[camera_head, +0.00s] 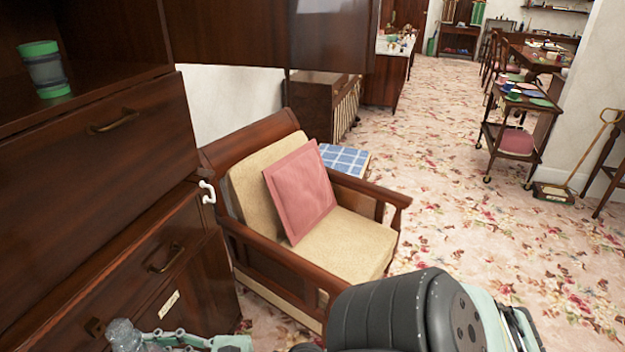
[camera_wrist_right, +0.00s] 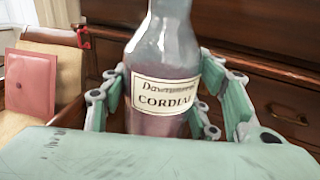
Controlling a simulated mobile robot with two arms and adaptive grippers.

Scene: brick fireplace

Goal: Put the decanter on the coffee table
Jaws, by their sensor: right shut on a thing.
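The decanter (camera_wrist_right: 160,60) is a clear glass bottle with a cream label reading "CORDIAL" and a purplish lower part. In the right wrist view it stands upright between the green fingers of my right gripper (camera_wrist_right: 163,95), which is shut on it. In the head view the glass of the decanter (camera_head: 124,336) shows at the bottom left, beside part of my right gripper, in front of the dark cabinet. Its lower part is out of that view. My left gripper is not in view. I cannot identify a coffee table for certain.
A wooden armchair (camera_head: 352,246) with a pink cushion (camera_head: 300,192) stands right of the dark cabinet (camera_head: 90,160). A blue-checked top (camera_head: 345,160) is behind the chair. A trolley (camera_head: 515,140) stands at the right. The flowered floor (camera_head: 440,150) between is clear.

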